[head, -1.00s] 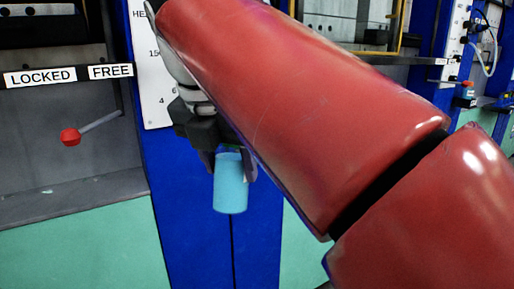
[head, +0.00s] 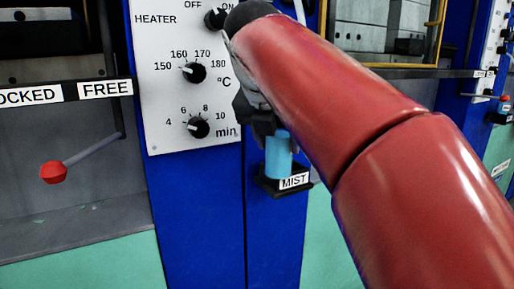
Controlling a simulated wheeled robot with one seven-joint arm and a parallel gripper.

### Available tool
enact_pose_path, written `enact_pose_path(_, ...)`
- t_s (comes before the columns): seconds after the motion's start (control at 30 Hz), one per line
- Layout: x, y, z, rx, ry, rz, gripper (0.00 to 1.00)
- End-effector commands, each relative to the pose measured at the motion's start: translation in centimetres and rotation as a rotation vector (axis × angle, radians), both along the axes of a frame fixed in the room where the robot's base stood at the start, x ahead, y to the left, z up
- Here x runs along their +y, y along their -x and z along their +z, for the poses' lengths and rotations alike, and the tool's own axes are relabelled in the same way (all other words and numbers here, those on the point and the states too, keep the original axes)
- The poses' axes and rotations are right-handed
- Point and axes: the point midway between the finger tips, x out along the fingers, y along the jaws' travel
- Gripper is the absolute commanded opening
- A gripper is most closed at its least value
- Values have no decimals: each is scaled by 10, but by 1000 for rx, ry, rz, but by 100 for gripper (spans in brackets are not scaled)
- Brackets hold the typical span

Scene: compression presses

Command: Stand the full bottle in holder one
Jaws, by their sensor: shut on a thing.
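The bottle (head: 278,160) is a light blue cylinder and stands upright at the black holder labelled MIST (head: 293,182) on the blue press column. Its lower end appears to be in or just over the holder; the exact contact cannot be told. My gripper (head: 278,132) is shut on the bottle's upper part from above. My red arm hides part of the gripper and the bottle's top. How full the bottle is does not show.
A white heater panel (head: 180,110) with knobs is left of the bottle. A red-knobbed lever (head: 54,172) sits further left below the LOCKED and FREE labels. Another press column (head: 472,110) with a small holder and a bottle (head: 505,104) stands at far right.

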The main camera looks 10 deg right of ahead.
Motion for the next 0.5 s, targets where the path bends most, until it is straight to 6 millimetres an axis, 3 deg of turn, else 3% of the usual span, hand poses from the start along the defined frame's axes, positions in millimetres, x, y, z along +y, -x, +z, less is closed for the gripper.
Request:
enact_pose_path(0.2,-19,-33,1,2,-1,1,16)
enact_pose_path(0.37,-23,-38,-4,0,0,0,16)
enact_pose_path(0.5,-23,-37,-24,2,1,-1,16)
